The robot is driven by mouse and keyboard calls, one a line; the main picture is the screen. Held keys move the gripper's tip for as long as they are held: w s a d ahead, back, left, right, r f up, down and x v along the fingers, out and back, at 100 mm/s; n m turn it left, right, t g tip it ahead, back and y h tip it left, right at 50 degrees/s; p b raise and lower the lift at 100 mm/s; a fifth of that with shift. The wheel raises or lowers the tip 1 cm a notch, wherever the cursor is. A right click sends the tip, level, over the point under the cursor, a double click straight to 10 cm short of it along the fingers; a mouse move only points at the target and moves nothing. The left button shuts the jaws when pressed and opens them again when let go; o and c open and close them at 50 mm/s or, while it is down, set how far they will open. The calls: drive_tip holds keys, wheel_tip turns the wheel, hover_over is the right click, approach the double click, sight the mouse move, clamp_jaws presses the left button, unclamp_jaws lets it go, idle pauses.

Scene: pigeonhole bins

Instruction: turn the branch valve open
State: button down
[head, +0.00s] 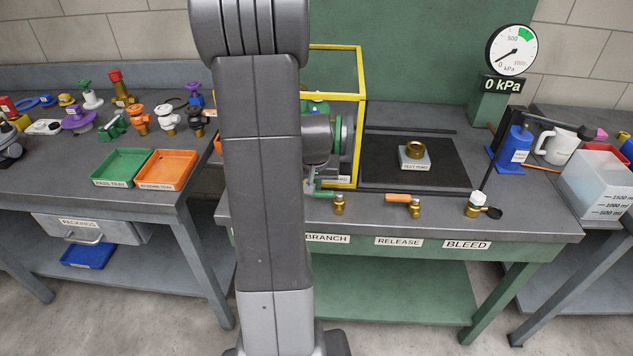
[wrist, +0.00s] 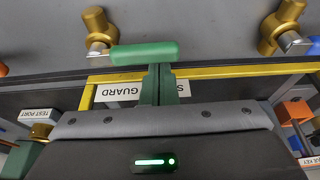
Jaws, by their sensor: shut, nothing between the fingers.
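The branch valve (head: 339,205) is a brass body at the bench's front edge, above the BRANCH label (head: 327,239). Its green lever (head: 325,193) points left, roughly along the front edge; my arm partly covers that area. In the wrist view the brass body (wrist: 97,28) is at upper left and the green lever (wrist: 145,52) runs right from it. My gripper (wrist: 160,70) is shut and empty, its fingertips at the lever's near side. I cannot tell whether they touch it. In the head view my arm hides most of the gripper.
The release valve (head: 414,207) with an orange lever and the bleed valve (head: 476,205) stand to the right. The yellow guard frame (head: 360,120) rises behind the branch valve. The test port (head: 415,158) sits on a black plate. The gauge (head: 511,50) reads 0 kPa.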

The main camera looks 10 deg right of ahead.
drive_tip(key=shift+s+a+n, duration=0.15)
drive_tip(key=shift+s+n, duration=0.1)
drive_tip(key=shift+n, duration=0.25)
drive_tip(key=n, duration=0.1)
drive_tip(key=s+n+y+b, duration=0.1)
drive_tip(key=shift+s+a+f+n, duration=0.1)
drive_tip(key=shift+s+a+n, duration=0.15)
drive_tip(key=shift+n, duration=0.15)
drive_tip(key=shift+s+n+b, duration=0.25)
drive_tip(key=shift+n+b, duration=0.05)
drive_tip(key=shift+b, duration=0.1)
drive_tip(key=shift+s+f+b, duration=0.1)
drive_tip(key=shift+s+b, duration=0.7)
drive_tip(key=shift+b, duration=0.15)
drive_tip(key=s+n+b, duration=0.1)
drive_tip(key=n, duration=0.1)
drive_tip(key=n+y+b, duration=0.1)
drive_tip(key=s+d+n+y+b, duration=0.1)
drive_tip(key=n+b, duration=0.1)
drive_tip(key=shift+s+n, duration=0.3)
drive_tip(key=shift+s, duration=0.05)
drive_tip(key=n+b, duration=0.1)
drive_tip(key=s+d+n+g+y, duration=0.1)
drive_tip(key=n, duration=0.1)
drive_tip(key=shift+s+d+n+b, duration=0.2)
drive_tip(key=shift+n+b, duration=0.1)
drive_tip(key=shift+b, duration=0.05)
drive_tip(key=shift+s+d, duration=0.2)
drive_tip(key=shift+d, duration=0.05)
drive_tip(key=shift+r, duration=0.2)
